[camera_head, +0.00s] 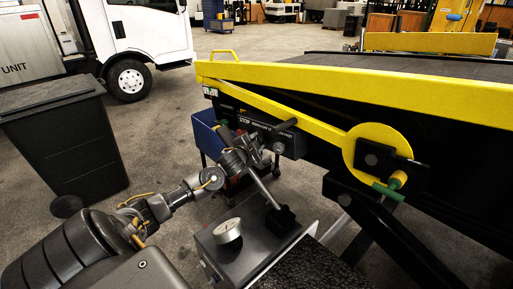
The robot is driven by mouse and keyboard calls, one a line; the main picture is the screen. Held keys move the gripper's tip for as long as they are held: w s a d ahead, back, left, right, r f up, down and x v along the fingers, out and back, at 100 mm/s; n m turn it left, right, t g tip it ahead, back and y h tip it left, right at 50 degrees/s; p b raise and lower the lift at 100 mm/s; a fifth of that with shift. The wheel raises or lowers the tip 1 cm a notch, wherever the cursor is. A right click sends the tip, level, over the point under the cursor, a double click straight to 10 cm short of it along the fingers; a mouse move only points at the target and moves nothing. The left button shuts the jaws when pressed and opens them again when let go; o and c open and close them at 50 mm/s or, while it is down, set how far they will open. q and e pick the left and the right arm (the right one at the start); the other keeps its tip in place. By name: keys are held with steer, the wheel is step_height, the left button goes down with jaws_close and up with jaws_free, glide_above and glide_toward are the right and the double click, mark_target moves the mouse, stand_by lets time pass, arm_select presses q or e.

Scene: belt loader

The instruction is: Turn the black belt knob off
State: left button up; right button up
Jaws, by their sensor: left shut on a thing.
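My left gripper (266,154) is at the black control panel (288,138) on the side of the belt loader, below its yellow rail. It is shut on a small dark part at the panel's lower edge, which looks like the black belt knob (279,148). The gripper hides much of the knob, so its turned position cannot be told. White lettering with the word STOP shows on the panel. My right gripper is not in view.
A yellow bar runs along the loader to a yellow disc (376,151) with a green handle (388,191). A grey box with a gauge (228,231) and a black-ended lever (281,219) stands below. A dark bin (62,140) is left, a white truck (150,35) behind.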

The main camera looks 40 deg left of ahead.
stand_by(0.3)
arm_select(q)
steer(key=o, duration=1)
steer(key=shift+c, duration=0.2)
steer(key=shift+s, duration=0.1)
steer(key=b+v, duration=0.3)
steer(key=v, duration=0.7)
steer(key=shift+s+d, duration=0.2)
steer(key=shift+s, duration=0.05)
